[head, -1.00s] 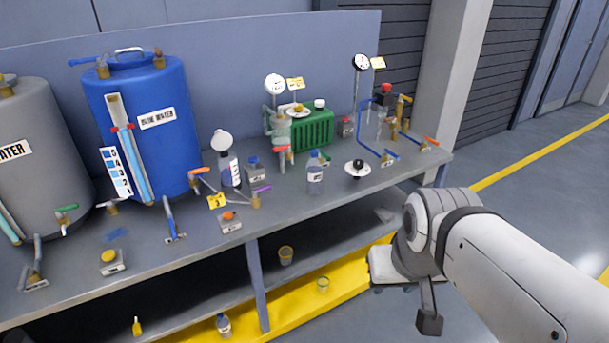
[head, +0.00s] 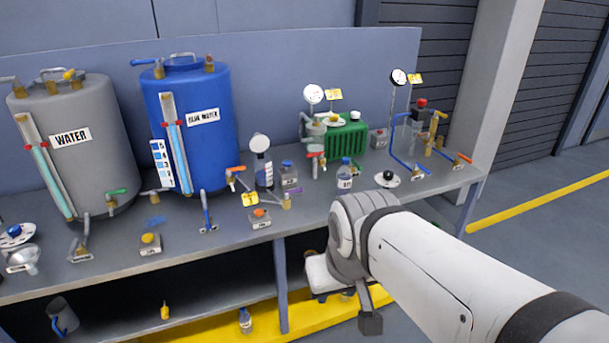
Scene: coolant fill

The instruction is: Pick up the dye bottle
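No bottle has a label I can read as dye, so I cannot tell for sure which is the dye bottle. A small yellow bottle (head: 165,311) stands on the lower shelf. A clear bottle with a blue cap (head: 245,321) stands to its right on that shelf. Another clear blue-capped bottle (head: 345,175) and a small darker one (head: 289,176) stand on the bench top. My gripper (head: 348,303) hangs in front of the bench's right half, apart from these bottles.
The bench (head: 120,268) carries a grey water tank (head: 85,165), a blue water tank (head: 205,145), valves, gauges and a green unit (head: 346,141). A jug (head: 62,316) is on the lower shelf. Floor at the right is clear.

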